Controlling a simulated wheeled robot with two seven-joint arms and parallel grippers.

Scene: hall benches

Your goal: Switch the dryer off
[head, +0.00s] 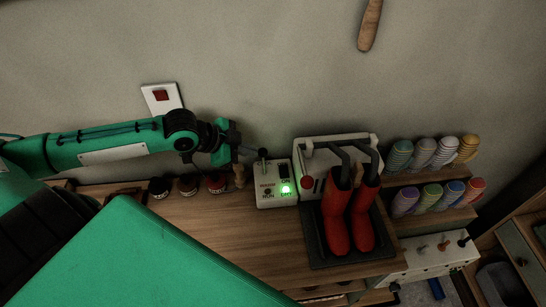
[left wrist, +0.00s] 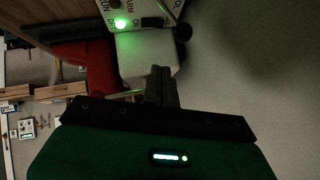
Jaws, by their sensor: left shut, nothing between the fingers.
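The dryer (head: 305,190) stands against the wall with a pair of red boots (head: 337,222) on its dark hoses. Its pale control box (head: 275,200) is just left of it. A green lamp (head: 286,189) marked DRY is lit, and a dark switch (head: 283,169) marked ON sits above it. A dark-knobbed lever (head: 262,155) rises at the box's back left. The left wrist view also shows the lit lamp (left wrist: 120,24), the dark switch (left wrist: 153,22) and the round knob (left wrist: 183,32). My left gripper (head: 244,151) is shut and empty, close left of the lever; contact is unclear.
A wall plate with a red switch (head: 161,95) is behind my left arm. Several small pots, one red (head: 216,182), stand left of the box. Striped rolls (head: 422,152) fill a rack at right. The bench (head: 200,222) in front of the box is clear.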

